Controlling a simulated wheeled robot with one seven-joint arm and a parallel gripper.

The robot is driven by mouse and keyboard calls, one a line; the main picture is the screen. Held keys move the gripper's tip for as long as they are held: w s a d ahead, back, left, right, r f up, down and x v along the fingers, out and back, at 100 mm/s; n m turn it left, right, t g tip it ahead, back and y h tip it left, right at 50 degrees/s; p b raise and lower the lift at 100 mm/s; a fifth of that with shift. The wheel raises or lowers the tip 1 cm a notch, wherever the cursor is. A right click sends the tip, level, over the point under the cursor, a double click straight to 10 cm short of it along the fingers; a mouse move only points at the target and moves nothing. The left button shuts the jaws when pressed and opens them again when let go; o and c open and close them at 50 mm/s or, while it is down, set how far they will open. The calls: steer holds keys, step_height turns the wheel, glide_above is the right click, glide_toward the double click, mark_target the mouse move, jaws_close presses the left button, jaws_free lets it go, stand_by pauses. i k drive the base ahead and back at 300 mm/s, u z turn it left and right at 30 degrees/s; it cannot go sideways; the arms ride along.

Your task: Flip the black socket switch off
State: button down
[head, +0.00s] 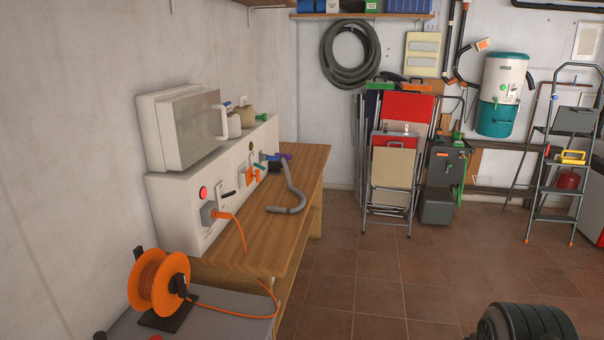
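A white panel box (190,222) stands on the wooden bench against the left wall. Low on its front is a socket with an orange plug (212,212) and orange cable. A small black switch (229,194) sits just above and right of that plug. It is too small to tell its on or off position. A round red light (203,193) glows to its left. My gripper is not in view, and nothing touches the switch.
The wooden bench (270,213) carries a grey hose (296,200). An orange cable reel (158,283) stands on a grey surface (222,316) in front. Folded chairs (393,165) and a stepladder (545,170) stand at the back.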

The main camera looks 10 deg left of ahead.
mark_target(232, 193)
steer(key=z, duration=0.25)
steer(key=i, duration=1.6)
steer(key=u, duration=0.6)
steer(key=i, duration=1.15)
steer(key=u, duration=1.55)
steer(key=i, duration=0.5)
steer(key=u, duration=0.35)
